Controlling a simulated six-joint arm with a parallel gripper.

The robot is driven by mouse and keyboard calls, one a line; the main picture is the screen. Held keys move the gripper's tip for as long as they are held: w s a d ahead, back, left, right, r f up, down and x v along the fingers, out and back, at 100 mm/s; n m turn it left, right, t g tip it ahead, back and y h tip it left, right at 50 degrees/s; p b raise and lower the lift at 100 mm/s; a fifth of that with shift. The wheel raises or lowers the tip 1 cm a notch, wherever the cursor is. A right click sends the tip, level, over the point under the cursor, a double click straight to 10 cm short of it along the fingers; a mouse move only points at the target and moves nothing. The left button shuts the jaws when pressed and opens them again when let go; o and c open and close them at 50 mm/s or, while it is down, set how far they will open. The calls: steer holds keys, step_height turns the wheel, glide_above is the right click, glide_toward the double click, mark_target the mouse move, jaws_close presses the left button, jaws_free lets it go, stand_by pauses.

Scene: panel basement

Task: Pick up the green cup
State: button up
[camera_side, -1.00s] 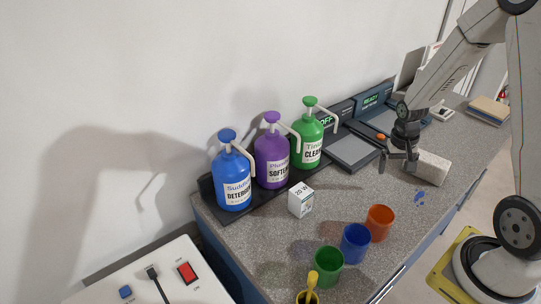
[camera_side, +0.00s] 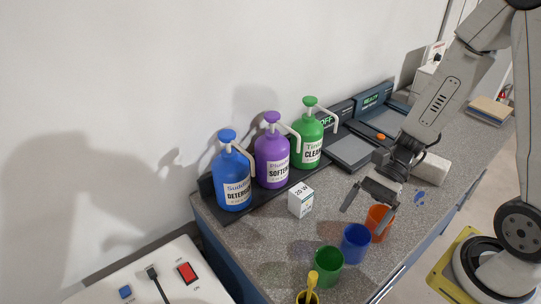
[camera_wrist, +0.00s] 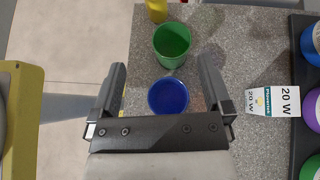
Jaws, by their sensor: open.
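The green cup (camera_side: 328,267) stands upright and open-topped near the front edge of the counter, the nearest of three cups in the side view. In the wrist view the green cup (camera_wrist: 172,44) shows beyond the blue cup (camera_wrist: 168,96). My gripper (camera_side: 366,212) is open and empty, above the counter near the orange cup (camera_side: 379,224), which it partly hides in the side view. In the wrist view the open fingers of my gripper (camera_wrist: 164,80) frame the blue cup, with the green cup a little past the fingertips.
A yellow-handled tool in a small holder (camera_side: 311,286) is beside the green cup. A white 20 W box (camera_side: 301,202) stands behind the cups. Blue, purple and green pump bottles (camera_side: 272,160) line the wall. A pale block (camera_side: 432,169) lies behind my gripper.

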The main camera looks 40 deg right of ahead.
steer(key=a+r+m+t+y, duration=0.1)
steer(key=a+r+m+y, duration=0.1)
steer(key=a+r, duration=0.1)
steer(key=shift+w+f, duration=0.15)
steer(key=shift+f, duration=1.2)
steer(key=shift+w+f, duration=0.1)
steer(key=shift+f, duration=1.25)
steer(key=shift+f, duration=0.15)
